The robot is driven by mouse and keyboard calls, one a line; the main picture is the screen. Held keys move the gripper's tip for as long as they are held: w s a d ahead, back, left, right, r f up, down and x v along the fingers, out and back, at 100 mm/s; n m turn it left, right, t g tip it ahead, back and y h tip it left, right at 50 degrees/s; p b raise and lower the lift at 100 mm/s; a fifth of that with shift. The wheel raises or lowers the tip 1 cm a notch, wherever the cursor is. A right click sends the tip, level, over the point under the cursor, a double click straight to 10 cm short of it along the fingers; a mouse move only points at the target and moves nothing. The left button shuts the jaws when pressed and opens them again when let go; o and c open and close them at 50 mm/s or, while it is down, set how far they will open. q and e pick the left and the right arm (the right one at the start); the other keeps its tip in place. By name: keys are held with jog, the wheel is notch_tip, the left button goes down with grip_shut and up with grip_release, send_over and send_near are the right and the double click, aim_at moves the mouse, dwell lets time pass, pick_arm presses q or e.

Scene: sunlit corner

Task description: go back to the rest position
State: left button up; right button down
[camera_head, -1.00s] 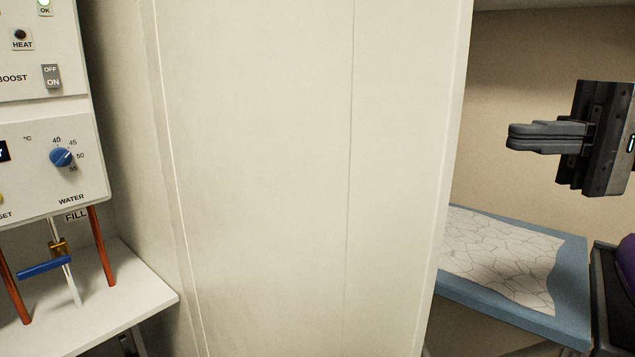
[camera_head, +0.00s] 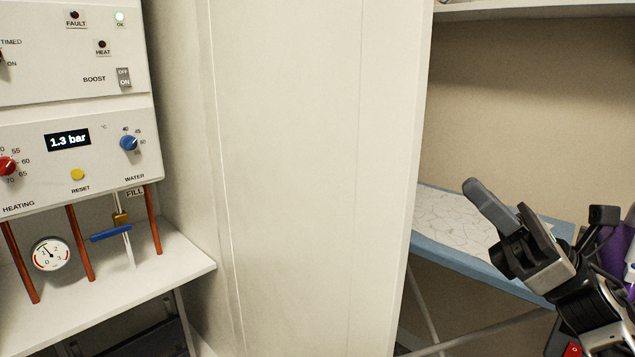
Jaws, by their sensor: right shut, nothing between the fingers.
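My right gripper (camera_head: 478,190) is at the right of the head view, in front of the blue-edged board. Its fingers are shut with nothing between them and point up and to the left. Its arm comes in from the lower right corner. It is apart from the wall panel and the boiler. My left gripper is not in the picture.
A white boiler panel (camera_head: 100,160) with knobs, a "1.3 bar" display, pipes and a blue lever (camera_head: 111,233) is at the left, above a white shelf (camera_head: 185,262). A tall cream partition (camera_head: 300,180) fills the middle. A blue-edged board (camera_head: 455,255) lies behind my right gripper.

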notch_tip(320, 180, down, 23)
jog(key=s+n+t+h+p, duration=0.15)
jog(key=n+t+h, duration=1.35)
jog(key=n, duration=2)
jog(key=s+a+f+m+g+h+p, duration=0.1)
jog(key=s+a+f+m+g+h, duration=0.1)
jog(key=s+f+m+g, duration=0.3)
jog(key=s+a+f+m+g+h+p, duration=0.1)
jog(key=s+a+f+m+g+h, duration=0.2)
jog(key=s+f+m+g, duration=0.3)
notch_tip(320, 180, down, 4)
jog(key=s+g+h, duration=0.1)
jog(key=s, duration=0.1)
jog(key=shift+s+a+g, duration=0.3)
jog(key=shift+s+g, duration=0.05)
jog(key=shift+g, duration=0.05)
